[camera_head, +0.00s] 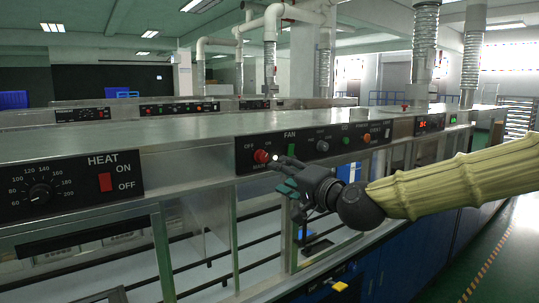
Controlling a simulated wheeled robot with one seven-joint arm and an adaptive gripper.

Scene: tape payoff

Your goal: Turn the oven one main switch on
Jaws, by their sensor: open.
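The oven one panel (306,139) is a black strip on the front of the metal housing, marked FAN, with an OVEN label near its right end. The main switch (261,156) is a round red knob at the panel's left end, with OFF and ON above it and a small label below. Which way it is turned is too small to tell. My gripper (281,172) is open and empty in front of the panel, just right of and slightly below the red knob. It appears apart from the knob, though depth is hard to judge. The knob is mostly unhidden.
The same panel carries a grey knob (322,146), a green button (346,140) and an orange button (367,139). A HEAT panel (68,187) with a dial and a red rocker switch (105,182) is at left. Metal posts and open bays lie below the panels.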

